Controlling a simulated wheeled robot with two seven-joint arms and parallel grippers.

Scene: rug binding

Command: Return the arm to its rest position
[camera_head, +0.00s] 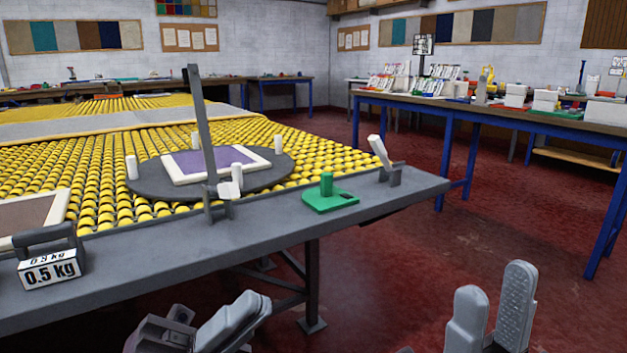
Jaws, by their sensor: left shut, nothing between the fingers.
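My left gripper (250,306) is at the bottom of the head view, in front of the grey bench and over the red floor. Its fingers are together, with nothing between them. My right gripper (494,282) is at the bottom right, pointing up. Its two fingers stand apart with an empty gap. Both grippers are clear of the bench and touch nothing that I can see. The rest of both arms is mostly cut off by the lower picture edge.
Behind lies the yellow roller table (90,165) with a purple, white-edged rug sample (208,163). A blue-legged table (470,110) stands right.

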